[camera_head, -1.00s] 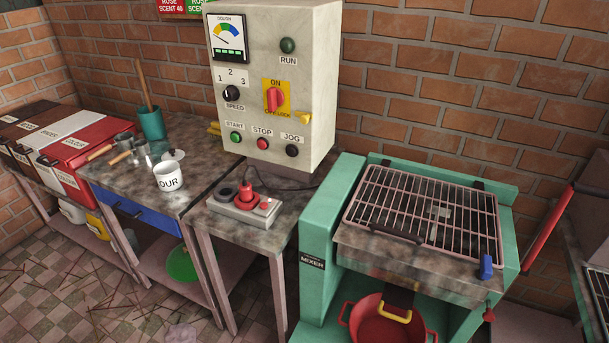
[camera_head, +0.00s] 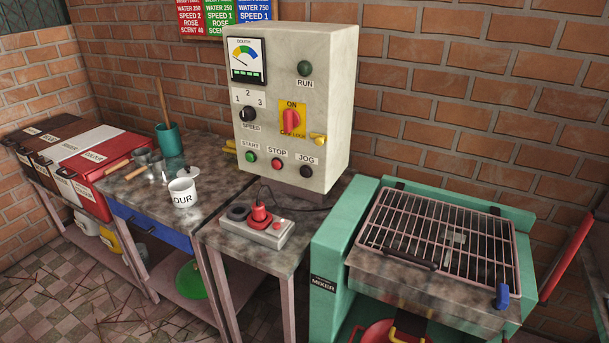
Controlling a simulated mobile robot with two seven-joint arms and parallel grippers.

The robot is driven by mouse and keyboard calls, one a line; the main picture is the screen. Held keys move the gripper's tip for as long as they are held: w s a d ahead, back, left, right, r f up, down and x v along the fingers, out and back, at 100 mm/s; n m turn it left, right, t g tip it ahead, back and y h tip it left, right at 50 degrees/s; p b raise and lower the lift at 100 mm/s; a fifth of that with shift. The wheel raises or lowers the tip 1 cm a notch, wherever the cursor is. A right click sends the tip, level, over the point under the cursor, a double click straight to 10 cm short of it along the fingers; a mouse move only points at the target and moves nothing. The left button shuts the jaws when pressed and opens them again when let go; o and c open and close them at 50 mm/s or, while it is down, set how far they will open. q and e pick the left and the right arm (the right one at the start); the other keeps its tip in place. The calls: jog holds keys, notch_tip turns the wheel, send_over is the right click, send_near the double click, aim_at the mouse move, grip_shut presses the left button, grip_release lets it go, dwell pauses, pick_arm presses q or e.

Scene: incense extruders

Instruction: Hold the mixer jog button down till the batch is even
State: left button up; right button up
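The grey control box (camera_head: 328,60) stands at the back in the head view. Its black JOG button (camera_head: 306,171) is at the lower right of the front face, beside the red STOP button (camera_head: 277,164) and green START button (camera_head: 250,156). A dough gauge (camera_head: 246,60) is at the upper left. The red main switch (camera_head: 291,121) sits on a yellow plate, and the RUN lamp (camera_head: 304,68) looks dark green. The green mixer (camera_head: 333,258) stands to the right with a wire grate (camera_head: 440,231) over its top; the batch inside cannot be made out. Neither gripper is in view.
A small grey box with a red plug (camera_head: 259,213) sits on the narrow table before the panel. A white labelled pot (camera_head: 183,192) and a teal cup (camera_head: 169,139) stand on the left bench. A red pan (camera_head: 376,332) is under the mixer.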

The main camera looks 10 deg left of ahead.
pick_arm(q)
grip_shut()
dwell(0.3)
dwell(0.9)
